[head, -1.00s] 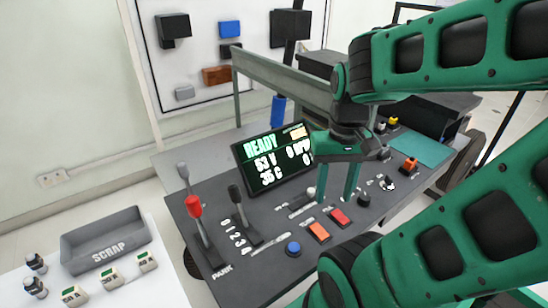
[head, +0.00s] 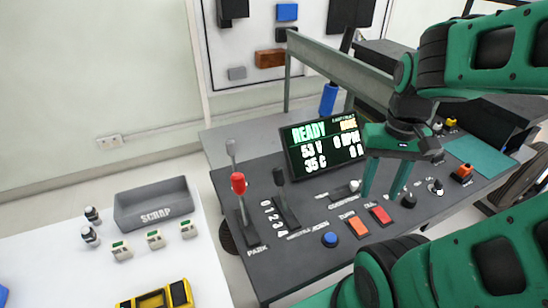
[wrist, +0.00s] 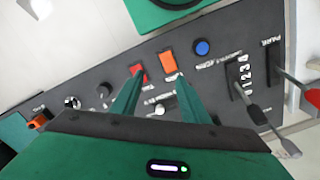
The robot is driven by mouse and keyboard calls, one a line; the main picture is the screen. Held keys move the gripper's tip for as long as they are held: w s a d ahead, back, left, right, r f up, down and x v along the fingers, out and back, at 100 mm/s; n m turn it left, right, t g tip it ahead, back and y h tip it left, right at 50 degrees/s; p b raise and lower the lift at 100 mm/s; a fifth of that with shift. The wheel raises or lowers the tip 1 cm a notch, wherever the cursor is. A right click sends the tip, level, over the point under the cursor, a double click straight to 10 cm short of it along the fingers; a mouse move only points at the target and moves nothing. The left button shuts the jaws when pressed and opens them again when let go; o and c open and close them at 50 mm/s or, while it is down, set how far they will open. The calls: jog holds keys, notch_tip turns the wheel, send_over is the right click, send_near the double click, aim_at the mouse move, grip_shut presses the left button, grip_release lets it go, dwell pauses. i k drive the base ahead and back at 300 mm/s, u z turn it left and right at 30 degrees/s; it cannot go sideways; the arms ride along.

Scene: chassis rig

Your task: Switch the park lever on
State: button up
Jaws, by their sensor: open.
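The park lever, with a red knob (head: 238,183), stands at the left end of the dark control panel (head: 300,262), beside the word PARK. In the wrist view its red part (wrist: 300,84) shows at the right edge. My gripper (head: 383,195) is open and empty over the panel's middle, well to the right of the lever in the head view. In the wrist view my gripper's fingers (wrist: 158,84) point toward the red and orange buttons, apart from the lever. Whether the fingertips touch the panel is hard to tell.
A black-knobbed lever (head: 279,177) with numbered positions stands right of the park lever. The display (head: 325,140) reads READY. A blue button (head: 330,240) and orange button (head: 358,228) lie near my gripper. A scrap bin (head: 153,207) is left.

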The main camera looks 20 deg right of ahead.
aim_at(237, 180)
jog(key=u, duration=1.85)
jog(key=k, duration=0.45)
jog(key=z, duration=0.2)
